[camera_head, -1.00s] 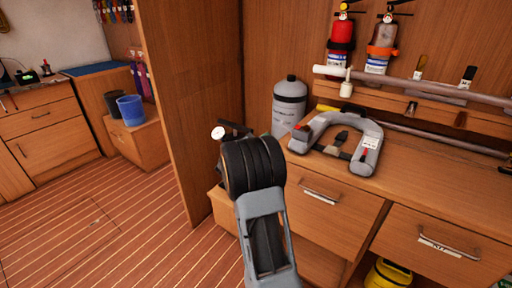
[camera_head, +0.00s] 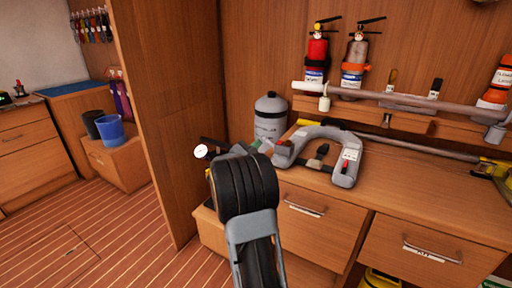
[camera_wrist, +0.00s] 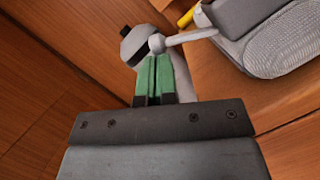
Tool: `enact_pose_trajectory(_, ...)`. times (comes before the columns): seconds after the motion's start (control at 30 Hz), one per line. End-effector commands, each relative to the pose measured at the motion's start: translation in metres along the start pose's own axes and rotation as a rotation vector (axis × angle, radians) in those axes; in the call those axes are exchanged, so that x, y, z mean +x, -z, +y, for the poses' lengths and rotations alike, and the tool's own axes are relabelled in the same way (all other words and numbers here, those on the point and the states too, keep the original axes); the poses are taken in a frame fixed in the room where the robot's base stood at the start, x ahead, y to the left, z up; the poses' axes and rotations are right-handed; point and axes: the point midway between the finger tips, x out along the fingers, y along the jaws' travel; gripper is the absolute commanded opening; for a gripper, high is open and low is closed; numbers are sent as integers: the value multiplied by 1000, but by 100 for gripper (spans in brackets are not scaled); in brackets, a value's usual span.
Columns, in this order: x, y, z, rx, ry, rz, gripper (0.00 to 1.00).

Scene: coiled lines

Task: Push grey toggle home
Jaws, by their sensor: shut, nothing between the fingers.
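A pale grey ball-ended rod (camera_wrist: 157,43), which looks like the toggle, shows just beyond my fingertips in the wrist view; I cannot tell whether they touch. Its rod runs right to the grey padded collar (camera_wrist: 262,42). The same horseshoe-shaped collar (camera_head: 347,168) lies on the counter in the head view. My gripper (camera_wrist: 155,62) has green fingers, shut together and holding nothing. In the head view my black wrist hides most of the gripper and the toggle. My gripper is by the collar's left end.
A grey cylinder (camera_head: 270,118) stands behind the collar and shows past the fingers in the wrist view (camera_wrist: 140,42). A white pole (camera_head: 390,98) runs above the counter. A brown partition (camera_head: 165,110) rises at the left. A white-faced gauge (camera_head: 200,151) is left of my wrist.

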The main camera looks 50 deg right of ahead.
Motion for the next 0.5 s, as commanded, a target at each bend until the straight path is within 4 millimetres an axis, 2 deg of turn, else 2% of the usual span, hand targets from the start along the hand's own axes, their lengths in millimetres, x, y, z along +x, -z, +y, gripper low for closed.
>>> enact_pose_trajectory(0.5, 1, -4, 2, 95, 31, 0, 0)
